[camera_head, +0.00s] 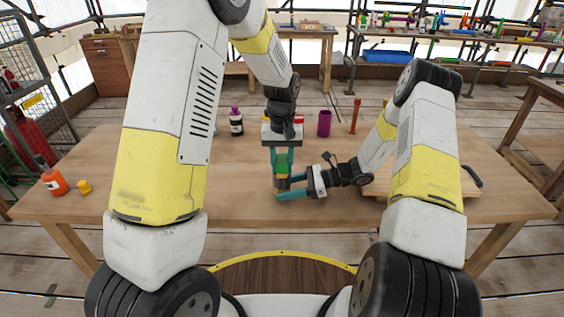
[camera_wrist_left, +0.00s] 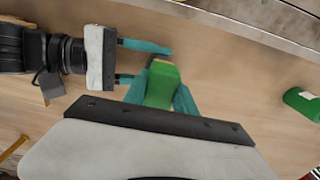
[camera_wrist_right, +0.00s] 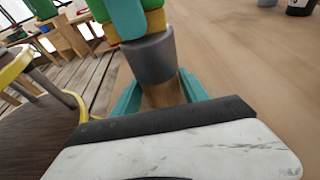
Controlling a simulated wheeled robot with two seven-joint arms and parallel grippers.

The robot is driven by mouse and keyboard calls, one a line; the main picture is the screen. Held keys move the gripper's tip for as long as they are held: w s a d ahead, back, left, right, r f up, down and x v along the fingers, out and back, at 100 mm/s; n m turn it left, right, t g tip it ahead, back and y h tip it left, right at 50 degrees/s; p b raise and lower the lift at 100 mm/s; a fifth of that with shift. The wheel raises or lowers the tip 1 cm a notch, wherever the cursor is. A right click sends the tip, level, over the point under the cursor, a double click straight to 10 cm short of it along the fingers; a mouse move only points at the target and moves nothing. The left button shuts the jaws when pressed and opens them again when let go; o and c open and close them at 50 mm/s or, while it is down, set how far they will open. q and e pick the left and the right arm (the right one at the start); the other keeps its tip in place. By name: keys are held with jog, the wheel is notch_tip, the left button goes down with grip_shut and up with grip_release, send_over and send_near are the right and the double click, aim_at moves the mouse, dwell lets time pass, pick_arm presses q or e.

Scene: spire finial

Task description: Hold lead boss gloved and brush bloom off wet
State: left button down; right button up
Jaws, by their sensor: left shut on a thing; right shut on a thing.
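On the wooden table (camera_head: 235,195) stand a dark bottle with a purple cap (camera_head: 236,124), a purple cup (camera_head: 324,123), an orange bottle (camera_head: 52,178) and a small yellow thing (camera_head: 84,187). A green cylinder (camera_wrist_left: 302,103) shows in the left wrist view.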

pick_arm(q)
jog(key=shift+s, duration=0.25)
jog(key=shift+w+f, duration=0.15)
jog(key=shift+w, duration=0.95)
jog(key=shift+s, duration=1.15)
jog(key=shift+w+r, duration=0.2)
jog(key=shift+w, duration=0.95)
jog(key=shift+s+f, duration=0.1)
jog(key=shift+s, duration=1)
jog(key=shift+w+f, duration=0.1)
jog(key=shift+w, duration=1)
jog(key=shift+s, duration=0.6)
